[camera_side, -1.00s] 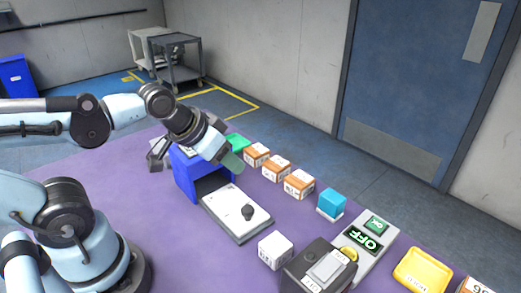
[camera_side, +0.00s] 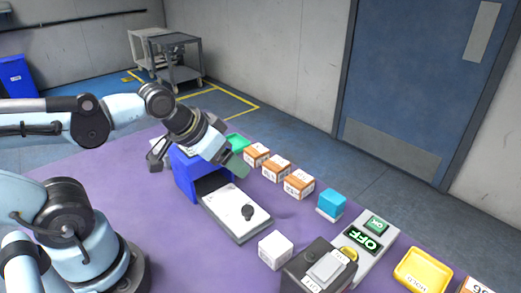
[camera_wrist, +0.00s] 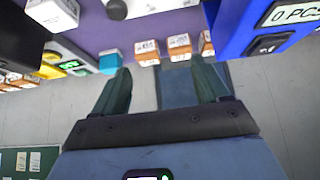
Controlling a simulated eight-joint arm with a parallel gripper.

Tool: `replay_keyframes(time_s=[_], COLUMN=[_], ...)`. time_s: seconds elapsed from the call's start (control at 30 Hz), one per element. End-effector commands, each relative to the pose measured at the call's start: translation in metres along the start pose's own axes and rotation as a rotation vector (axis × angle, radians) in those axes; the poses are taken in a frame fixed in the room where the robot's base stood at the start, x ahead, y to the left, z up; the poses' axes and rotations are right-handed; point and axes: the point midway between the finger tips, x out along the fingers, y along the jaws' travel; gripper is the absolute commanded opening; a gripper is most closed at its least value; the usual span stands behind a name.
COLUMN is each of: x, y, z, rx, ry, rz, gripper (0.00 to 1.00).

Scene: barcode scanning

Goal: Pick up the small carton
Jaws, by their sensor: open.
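Several small orange-and-white cartons stand in a row on the purple table: a far one (camera_side: 256,154), a middle one (camera_side: 276,168) and a near one (camera_side: 299,185). I cannot tell which is the small carton. A plain white box (camera_side: 275,250) stands apart, nearer the front. My gripper (camera_side: 238,164) is above the table, beside the blue housing and left of the far carton. In the wrist view its two dark green fingers (camera_wrist: 161,82) are apart with nothing between them. The cartons (camera_wrist: 180,46) show beyond the fingertips there.
A blue housing (camera_side: 186,175) and a white-topped plate (camera_side: 227,205) with a black knob stand beside the row. A light-blue cube (camera_side: 331,202), a black device (camera_side: 320,272), an OFF panel (camera_side: 368,239) and a yellow tray (camera_side: 422,270) lie to the right.

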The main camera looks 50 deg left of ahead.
Motion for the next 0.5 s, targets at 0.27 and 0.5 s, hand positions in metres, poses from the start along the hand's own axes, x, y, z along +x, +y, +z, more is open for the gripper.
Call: replay_keyframes(time_s=[0.27, 0.5], x=[-0.002, 0.005], y=[-0.002, -0.010], z=[-0.018, -0.065], rx=[-0.004, -0.015], ry=[-0.045, -0.180], rz=[-0.004, -0.013], gripper=[0.74, 0.74])
